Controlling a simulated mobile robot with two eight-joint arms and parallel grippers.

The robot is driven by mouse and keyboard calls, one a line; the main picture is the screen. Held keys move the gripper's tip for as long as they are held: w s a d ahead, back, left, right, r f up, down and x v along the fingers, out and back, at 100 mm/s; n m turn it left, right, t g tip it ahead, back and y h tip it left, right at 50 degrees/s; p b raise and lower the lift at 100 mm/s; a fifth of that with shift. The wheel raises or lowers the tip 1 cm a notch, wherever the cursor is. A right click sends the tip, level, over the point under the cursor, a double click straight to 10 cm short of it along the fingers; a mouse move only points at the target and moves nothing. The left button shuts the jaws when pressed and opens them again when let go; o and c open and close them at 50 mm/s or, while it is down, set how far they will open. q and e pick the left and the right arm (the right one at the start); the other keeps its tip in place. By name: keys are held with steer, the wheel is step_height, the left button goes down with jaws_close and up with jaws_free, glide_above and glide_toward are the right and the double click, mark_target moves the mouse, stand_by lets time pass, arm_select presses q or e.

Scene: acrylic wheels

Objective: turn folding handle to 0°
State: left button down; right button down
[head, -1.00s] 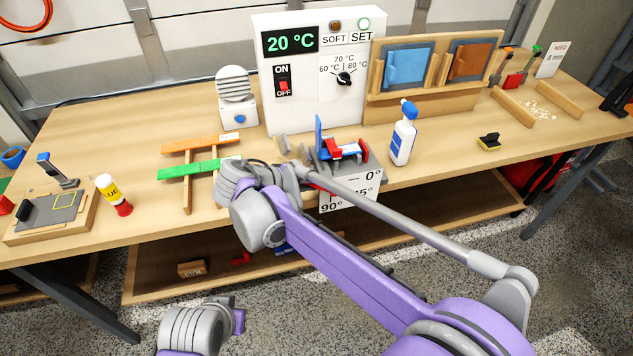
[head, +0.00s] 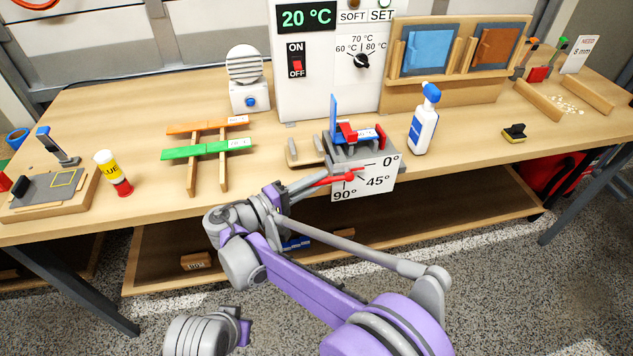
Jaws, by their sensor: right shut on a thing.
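The folding device (head: 352,150) stands at the front edge of the bench, with a blue upright plate and red clamp parts on top. Its white angle card (head: 372,184) reads 0°, 45° and 90°. A red pointer (head: 330,181) runs left from its pivot on the card, away from the 0° mark at right. The grey folding handle (head: 302,186) reaches down-left from the device. My right gripper (head: 277,198) is shut on its outer end; the fingers are partly hidden by my wrist. A part of my left arm shows at the bottom; its gripper is out of view.
A spray bottle (head: 424,122) stands right of the device. The heater box (head: 327,70) reads 20 °C behind it. Orange and green strips (head: 205,149) lie on wooden rails at left, near a glue bottle (head: 112,172). Clear bench lies between bottle and sponge (head: 514,133).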

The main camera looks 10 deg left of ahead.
arm_select(q)
steer(key=shift+f, duration=0.15)
arm_select(e)
steer(key=shift+f, duration=0.15)
steer(key=c, duration=0.8)
jaws_free()
steer(key=shift+d, duration=0.1)
